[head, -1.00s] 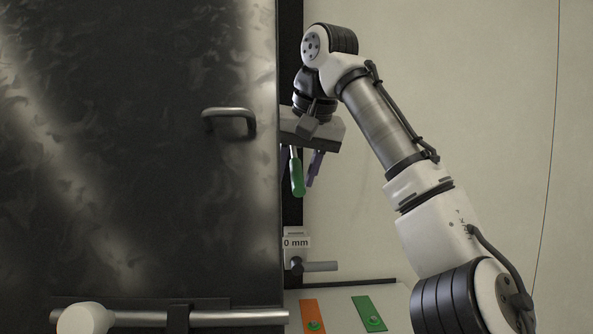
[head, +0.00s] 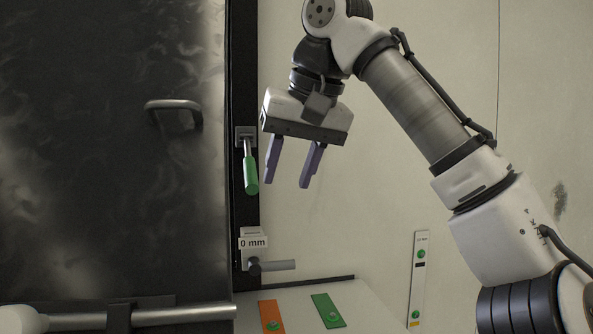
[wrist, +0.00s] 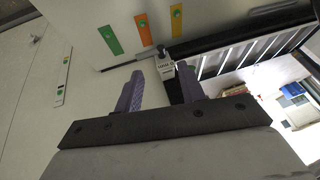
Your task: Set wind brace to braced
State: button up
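No part is labelled as the wind brace, so I cannot tell for sure which one it is. A lever with a green grip (head: 251,174) hangs down from a bracket on the dark door post in the head view. Below it is a grey handle (head: 272,266) pointing right, under a "0 mm" label (head: 253,243). My gripper (head: 287,182) is open and empty, fingers down, just right of the green grip and apart from it. In the wrist view the fingers (wrist: 160,70) are spread, with the small labelled block (wrist: 165,66) visible beyond them.
A dark door (head: 90,150) with a pull handle (head: 173,106) fills the left. A horizontal bar (head: 180,314) crosses its bottom. A pale box has orange (head: 271,316) and green (head: 328,310) strips. A white strip (head: 419,280) is on the right wall.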

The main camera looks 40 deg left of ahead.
jog(key=shift+s+d, duration=0.3)
jog(key=shift+d, duration=0.4)
jog(key=shift+o, duration=0.2)
